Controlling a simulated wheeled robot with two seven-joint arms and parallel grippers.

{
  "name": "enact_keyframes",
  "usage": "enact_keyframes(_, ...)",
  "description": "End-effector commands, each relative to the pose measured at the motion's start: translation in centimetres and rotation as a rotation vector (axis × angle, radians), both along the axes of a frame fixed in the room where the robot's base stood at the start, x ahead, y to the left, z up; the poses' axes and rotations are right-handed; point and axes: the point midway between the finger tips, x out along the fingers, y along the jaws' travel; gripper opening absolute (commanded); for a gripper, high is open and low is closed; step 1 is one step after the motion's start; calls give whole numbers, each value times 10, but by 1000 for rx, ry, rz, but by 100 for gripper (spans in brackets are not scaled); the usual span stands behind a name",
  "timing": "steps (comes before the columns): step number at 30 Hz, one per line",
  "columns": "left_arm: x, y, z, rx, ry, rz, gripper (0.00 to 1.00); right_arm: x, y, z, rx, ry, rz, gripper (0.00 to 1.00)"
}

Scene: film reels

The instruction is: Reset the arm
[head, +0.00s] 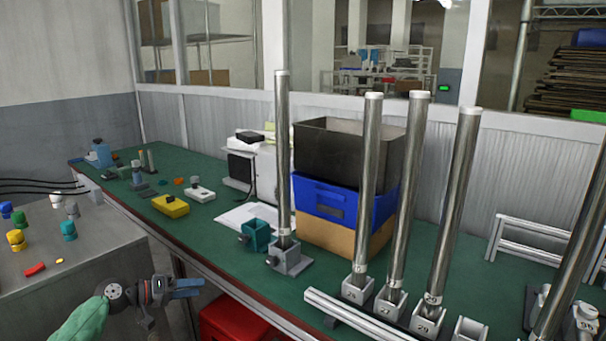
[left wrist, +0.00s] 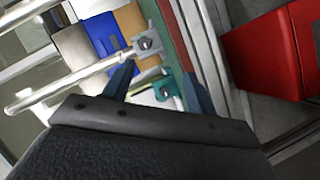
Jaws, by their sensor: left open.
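My left gripper (head: 188,288) is low at the left of the head view, in front of the green bench's near edge. Its two blue fingers are apart, with nothing seen between them. In the left wrist view the fingers of my left gripper (left wrist: 160,85) show apart, with the bench edge and a metal pole behind them. My right gripper is not in view.
The green bench (head: 233,252) carries several upright metal poles (head: 282,150) in grey bases. A blue crate (head: 335,200) stands behind them. A grey cabinet (head: 85,270) is at left. A red bin (head: 228,322) is below the bench edge.

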Motion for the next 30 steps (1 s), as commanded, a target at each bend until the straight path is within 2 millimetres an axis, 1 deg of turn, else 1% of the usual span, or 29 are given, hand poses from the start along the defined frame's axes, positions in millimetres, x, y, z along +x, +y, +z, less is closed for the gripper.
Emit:
enact_keyframes(3,-4,1,-10,72,-2,-22,57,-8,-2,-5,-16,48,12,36)
enact_keyframes(8,-10,2,-22,191,-18,-54,57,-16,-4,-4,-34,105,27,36)
enact_keyframes(13,-19,3,-32,349,-45,-88,57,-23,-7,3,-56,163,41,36)
enact_keyframes(17,-27,5,-38,512,-76,-112,57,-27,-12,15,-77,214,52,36)
enact_keyframes(20,-34,2,-41,666,-111,-125,57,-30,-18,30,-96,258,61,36)
enact_keyframes(23,-44,-5,-43,815,-143,-126,57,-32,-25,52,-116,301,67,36)
enact_keyframes(26,-60,-13,-49,946,-154,-116,57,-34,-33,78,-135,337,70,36)
enact_keyframes(29,-82,-25,-56,1057,-151,-95,57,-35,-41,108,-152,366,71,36)
enact_keyframes(30,-93,-30,-59,1096,-147,-84,57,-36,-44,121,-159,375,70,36)
